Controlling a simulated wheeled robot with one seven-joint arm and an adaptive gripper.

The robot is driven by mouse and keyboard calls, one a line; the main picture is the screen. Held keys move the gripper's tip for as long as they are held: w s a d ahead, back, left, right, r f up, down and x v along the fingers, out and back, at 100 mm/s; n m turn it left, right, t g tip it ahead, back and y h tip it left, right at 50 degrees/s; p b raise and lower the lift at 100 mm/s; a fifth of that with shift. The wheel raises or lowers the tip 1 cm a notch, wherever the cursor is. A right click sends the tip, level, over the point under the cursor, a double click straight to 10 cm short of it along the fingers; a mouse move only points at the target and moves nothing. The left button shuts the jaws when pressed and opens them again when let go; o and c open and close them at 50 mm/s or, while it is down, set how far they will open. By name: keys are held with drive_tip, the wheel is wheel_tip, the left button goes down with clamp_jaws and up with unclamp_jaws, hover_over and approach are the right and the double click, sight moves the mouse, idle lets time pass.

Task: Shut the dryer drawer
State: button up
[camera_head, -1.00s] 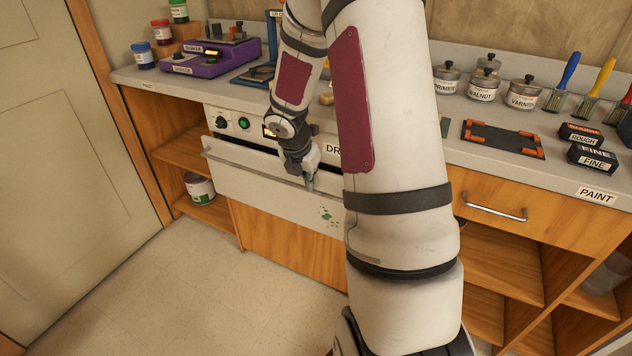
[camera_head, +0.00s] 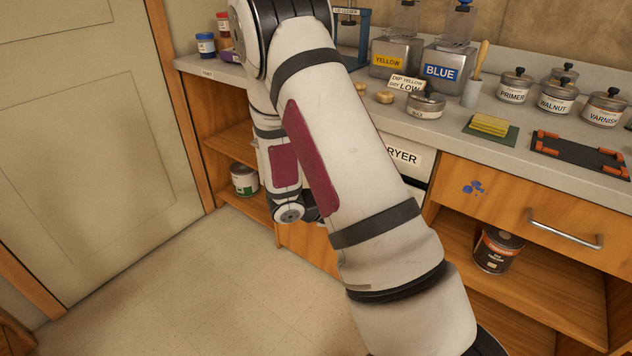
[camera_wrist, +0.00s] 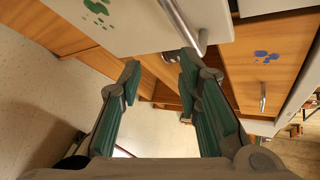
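The white dryer drawer front (camera_wrist: 135,22), with a green paint mark, shows at the top of the wrist view. Its metal bar handle (camera_wrist: 184,22) slants beside the paint mark. My gripper (camera_wrist: 160,78) is open and empty, its two green-padded fingers apart below the handle and not around it. In the head view my arm hides the drawer and my fingers. Only the right end of the dryer (camera_head: 402,155) with part of its label shows there. How far the drawer stands out cannot be told from these views.
A wooden drawer (camera_head: 520,205) with a blue paint mark and a metal handle is right of the dryer. Open shelves below it hold a dark can (camera_head: 497,250). The counter carries yellow and blue tins and several jars. The floor (camera_head: 190,290) at left is clear.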

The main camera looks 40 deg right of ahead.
drive_tip(key=w+a+f+n+t+h+b, duration=0.1)
drive_tip(key=w+a+n+t+h+b, duration=0.15)
drive_tip(key=w+a+n+t, duration=0.4)
drive_tip(key=w+a+f+n+t+h+b, duration=0.1)
drive_tip(key=w+a+n+t+b, duration=0.25)
drive_tip(key=w+n+t, duration=0.45)
drive_tip(key=shift+n+t, duration=0.45)
drive_tip(key=b+x, duration=0.1)
drive_tip(key=x, duration=0.3)
drive_tip(key=b+x, duration=0.1)
drive_tip(key=x, duration=0.3)
drive_tip(key=b+x, duration=0.2)
drive_tip(key=x, duration=0.3)
drive_tip(key=shift+s+d+f, duration=0.1)
drive_tip(key=shift+s+d, duration=0.15)
clamp_jaws()
